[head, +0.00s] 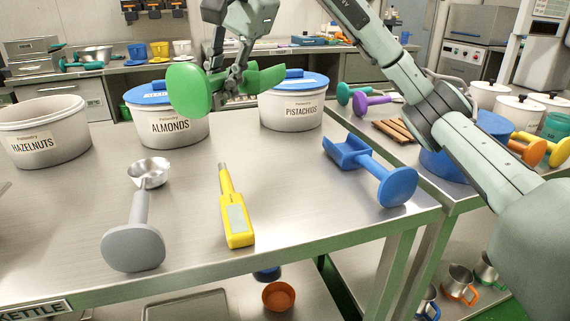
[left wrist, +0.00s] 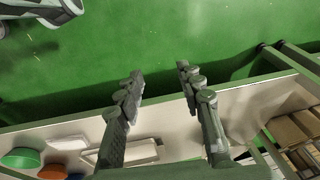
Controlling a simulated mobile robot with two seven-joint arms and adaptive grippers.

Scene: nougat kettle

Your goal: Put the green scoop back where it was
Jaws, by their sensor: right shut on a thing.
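The green scoop (head: 188,89) is in the air in the upper middle of the head view. Its round disc end faces left and its other end points right. My right gripper (head: 236,84) is shut on the scoop between these ends, in front of the almonds tub (head: 172,126) and the pistachios tub (head: 292,108). The gripper hides part of the scoop. My left gripper shows only in the left wrist view (left wrist: 160,80), with its fingers apart and nothing between them, above the green floor.
A grey scoop (head: 134,246), a yellow probe (head: 236,218) and a blue scoop (head: 394,187) lie on the steel table (head: 290,222). A hazelnuts tub (head: 42,146) stands at left. A purple scoop (head: 368,103) and a teal one (head: 346,93) lie on the right table.

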